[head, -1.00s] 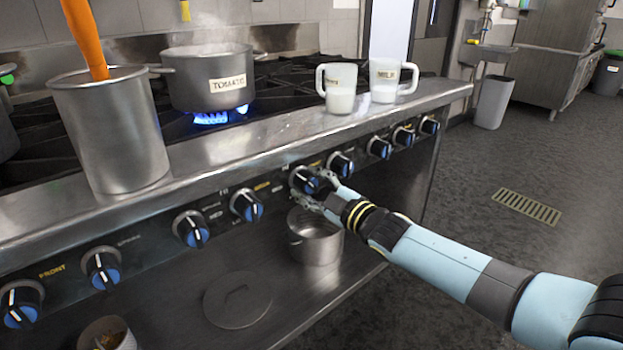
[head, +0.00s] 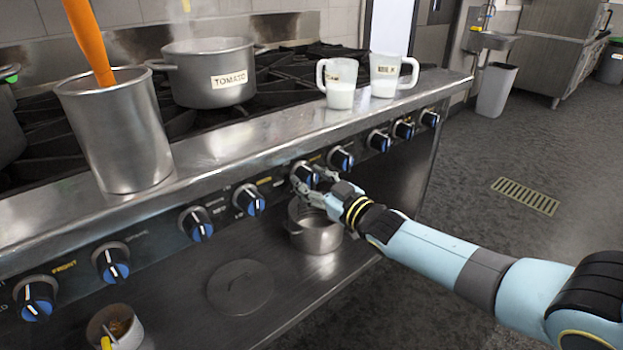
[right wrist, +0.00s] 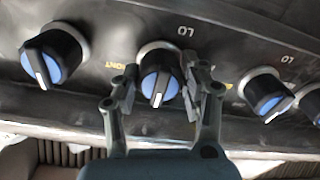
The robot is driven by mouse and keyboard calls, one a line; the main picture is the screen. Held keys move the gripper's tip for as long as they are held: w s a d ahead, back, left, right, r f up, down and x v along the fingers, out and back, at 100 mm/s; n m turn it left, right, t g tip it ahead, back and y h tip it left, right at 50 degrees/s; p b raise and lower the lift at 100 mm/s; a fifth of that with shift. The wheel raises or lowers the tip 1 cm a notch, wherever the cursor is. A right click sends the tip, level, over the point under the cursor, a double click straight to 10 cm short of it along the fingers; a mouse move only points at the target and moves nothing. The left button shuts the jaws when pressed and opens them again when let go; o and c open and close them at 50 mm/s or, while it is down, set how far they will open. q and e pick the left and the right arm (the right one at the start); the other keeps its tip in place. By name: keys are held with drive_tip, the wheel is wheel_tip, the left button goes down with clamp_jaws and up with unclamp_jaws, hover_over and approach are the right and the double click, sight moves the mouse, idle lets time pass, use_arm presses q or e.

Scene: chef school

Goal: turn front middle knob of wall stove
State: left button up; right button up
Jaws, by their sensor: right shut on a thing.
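The wall stove (head: 225,150) runs across the head view with a row of black and blue knobs on its front panel. My right gripper (head: 312,184) is at a knob (head: 303,172) near the middle of that row and is shut on it. In the right wrist view the same knob (right wrist: 160,86) sits between the two fingers of the gripper (right wrist: 153,90), its white mark pointing down. The fingers partly hide the knob in the head view. My left gripper is not in view.
A pot labelled TOMATO (head: 210,78), a tall steel pot (head: 118,130) with an orange handle in it, and two mugs (head: 340,88) stand on top. Neighbouring knobs (right wrist: 268,92) flank the gripper. A small pot (head: 316,236) and a lid (head: 240,287) are on the shelf below.

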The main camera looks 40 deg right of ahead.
drive_tip(key=shift+f, duration=0.1)
idle(0.3)
drive_tip(key=o, duration=1.2)
drive_tip(key=shift+s, duration=0.1)
drive_tip(key=s, duration=0.8)
drive_tip(key=s+d, duration=0.1)
drive_tip(key=s, duration=0.3)
